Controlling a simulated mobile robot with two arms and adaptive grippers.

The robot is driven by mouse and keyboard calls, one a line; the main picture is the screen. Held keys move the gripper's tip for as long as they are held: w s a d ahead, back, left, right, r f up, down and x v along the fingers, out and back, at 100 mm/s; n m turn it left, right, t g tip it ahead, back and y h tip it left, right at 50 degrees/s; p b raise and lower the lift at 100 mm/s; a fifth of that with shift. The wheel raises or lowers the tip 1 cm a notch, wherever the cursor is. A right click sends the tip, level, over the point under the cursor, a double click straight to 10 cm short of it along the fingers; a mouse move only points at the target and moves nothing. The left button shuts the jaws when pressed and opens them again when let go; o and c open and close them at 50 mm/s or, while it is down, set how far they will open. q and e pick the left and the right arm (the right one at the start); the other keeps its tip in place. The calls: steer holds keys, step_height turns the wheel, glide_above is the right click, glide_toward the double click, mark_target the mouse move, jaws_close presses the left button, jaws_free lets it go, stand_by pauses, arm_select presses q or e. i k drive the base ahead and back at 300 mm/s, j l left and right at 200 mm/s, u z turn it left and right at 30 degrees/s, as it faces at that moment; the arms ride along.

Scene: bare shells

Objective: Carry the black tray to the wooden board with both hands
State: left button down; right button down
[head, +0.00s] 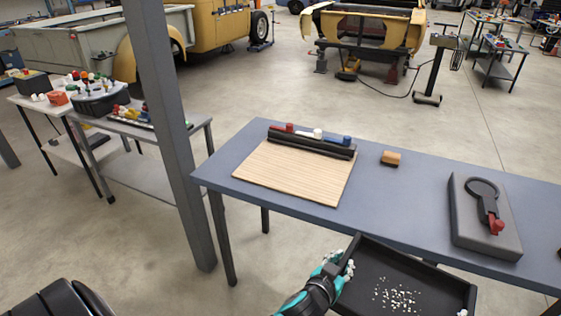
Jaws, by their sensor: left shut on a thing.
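The black tray (400,262) is at the bottom of the head view, in front of the blue-grey table's near edge. Small pale bits (397,298) lie scattered on its floor. My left gripper (343,268), teal and black with pale fingertips, is shut on the tray's left rim. A small pale tip at the tray's lower right corner seems to be part of my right gripper (462,312); most of it is cut off by the frame. The wooden board (290,178) lies flat on the left part of the table, beyond and left of the tray.
A black holder (312,143) with red, white and blue pieces stands along the board's back edge. A small wood-topped block (391,158) and a grey stand (485,225) with a red part are on the blue-grey table (415,200). A grey post (172,120) rises left of the table.

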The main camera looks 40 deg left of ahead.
mark_target(296, 167)
steer(key=i+j+u, duration=0.15)
steer(key=i+j, duration=0.2)
steer(key=j, duration=0.15)
steer(key=i+j+u, duration=0.2)
steer(key=i+j, duration=0.15)
steer(key=j, duration=0.15)
steer(key=i+j, duration=0.65)
steer(key=j, duration=0.1)
